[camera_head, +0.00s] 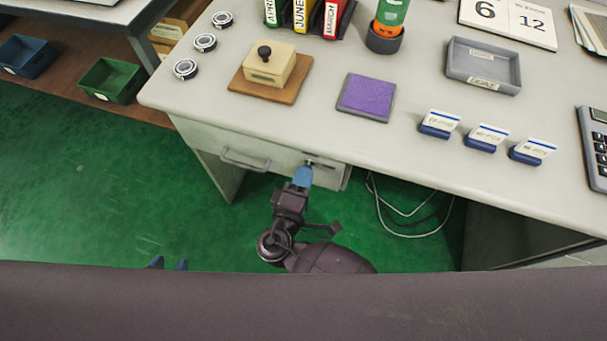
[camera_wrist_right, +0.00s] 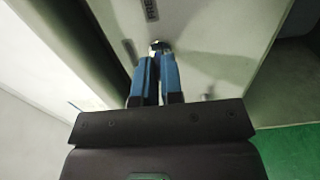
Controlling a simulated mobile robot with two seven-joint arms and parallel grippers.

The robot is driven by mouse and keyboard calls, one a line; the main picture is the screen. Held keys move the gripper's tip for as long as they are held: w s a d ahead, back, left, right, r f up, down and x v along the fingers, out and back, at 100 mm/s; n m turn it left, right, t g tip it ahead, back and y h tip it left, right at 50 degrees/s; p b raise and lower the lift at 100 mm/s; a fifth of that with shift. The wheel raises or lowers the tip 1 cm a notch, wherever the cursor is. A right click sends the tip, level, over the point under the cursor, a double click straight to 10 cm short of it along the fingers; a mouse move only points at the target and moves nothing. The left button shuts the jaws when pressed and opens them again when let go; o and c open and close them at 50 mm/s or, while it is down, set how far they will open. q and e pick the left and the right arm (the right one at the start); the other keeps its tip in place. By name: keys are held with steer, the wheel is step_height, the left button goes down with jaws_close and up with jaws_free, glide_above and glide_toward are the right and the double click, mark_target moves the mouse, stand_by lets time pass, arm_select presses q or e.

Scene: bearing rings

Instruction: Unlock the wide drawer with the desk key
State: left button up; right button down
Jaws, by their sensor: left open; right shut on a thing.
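The wide drawer (camera_head: 215,143) is a pale front under the desk top, with a bar handle (camera_head: 245,161) at its left; it looks closed. My right gripper (camera_head: 304,170) is at the right end of this front, its blue fingers pointing at it. In the right wrist view its fingertips (camera_wrist_right: 157,56) are close together on a small metallic piece, the desk key (camera_wrist_right: 158,45), at the drawer face. The fingers hide most of the key and the lock, so I cannot tell how deep it sits or how it is turned.
The desk top (camera_head: 330,140) holds a wooden box with a knob (camera_head: 269,64), a purple pad (camera_head: 367,96), several bearing rings (camera_head: 186,69), a grey tray (camera_head: 482,65) and card stands (camera_head: 438,123). A cable (camera_head: 410,235) hangs below. Green floor lies open at left.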

stand_by(0.3)
steer(key=c, duration=1.3)
jaws_free()
steer(key=shift+o, duration=0.2)
steer(key=v, duration=1)
steer(key=shift+s+p, duration=0.3)
steer(key=shift+s, duration=0.1)
steer(key=shift+a, duration=0.15)
